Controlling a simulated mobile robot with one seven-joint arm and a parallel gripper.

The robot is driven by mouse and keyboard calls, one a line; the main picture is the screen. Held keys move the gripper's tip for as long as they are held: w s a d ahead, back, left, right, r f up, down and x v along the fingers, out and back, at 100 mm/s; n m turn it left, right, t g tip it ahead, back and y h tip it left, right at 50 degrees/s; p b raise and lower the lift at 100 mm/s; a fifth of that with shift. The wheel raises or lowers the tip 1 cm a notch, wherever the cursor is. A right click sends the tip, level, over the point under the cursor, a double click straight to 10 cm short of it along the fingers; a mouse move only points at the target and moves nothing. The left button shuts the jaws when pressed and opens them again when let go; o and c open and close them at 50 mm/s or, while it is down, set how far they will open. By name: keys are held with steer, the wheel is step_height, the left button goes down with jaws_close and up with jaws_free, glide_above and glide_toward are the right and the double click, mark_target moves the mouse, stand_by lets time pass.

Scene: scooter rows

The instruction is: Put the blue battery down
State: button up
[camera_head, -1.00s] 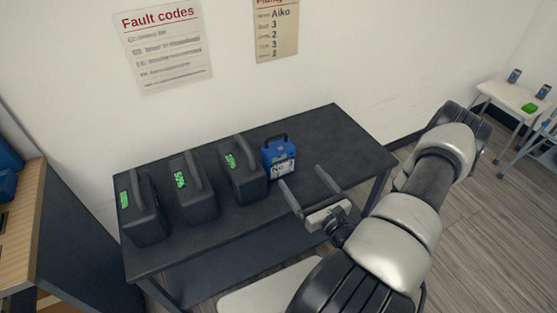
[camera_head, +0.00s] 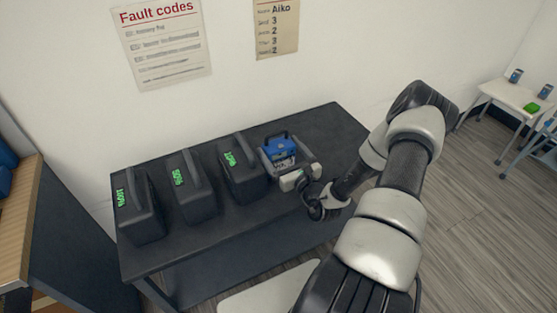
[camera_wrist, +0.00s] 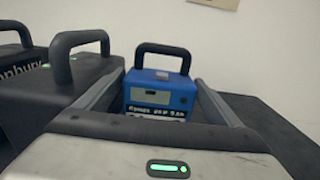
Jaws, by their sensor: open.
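The blue battery (camera_head: 279,150) has a black handle and stands upright on the dark table (camera_head: 335,123), at the right end of a row of dark units. It also shows in the wrist view (camera_wrist: 160,92), its lower part hidden by my gripper's body. My gripper (camera_head: 287,162) is open, with one finger on each side of the battery. In the wrist view my gripper's fingers (camera_wrist: 158,95) flank the blue body with the left one close to it. I cannot tell whether either finger touches it.
Several dark grey units with handles and green displays stand left of the battery, the nearest one (camera_head: 243,172) close to my left finger. The table is clear to the right. The wall is behind it. A small white table (camera_head: 512,97) stands far right.

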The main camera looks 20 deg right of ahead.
steer(key=shift+w, duration=0.75)
steer(key=shift+r, duration=0.1)
steer(key=shift+c, duration=0.5)
steer(key=c, duration=1.4)
steer(key=shift+r, duration=0.15)
steer(key=c, duration=0.4)
steer(key=shift+r, duration=0.1)
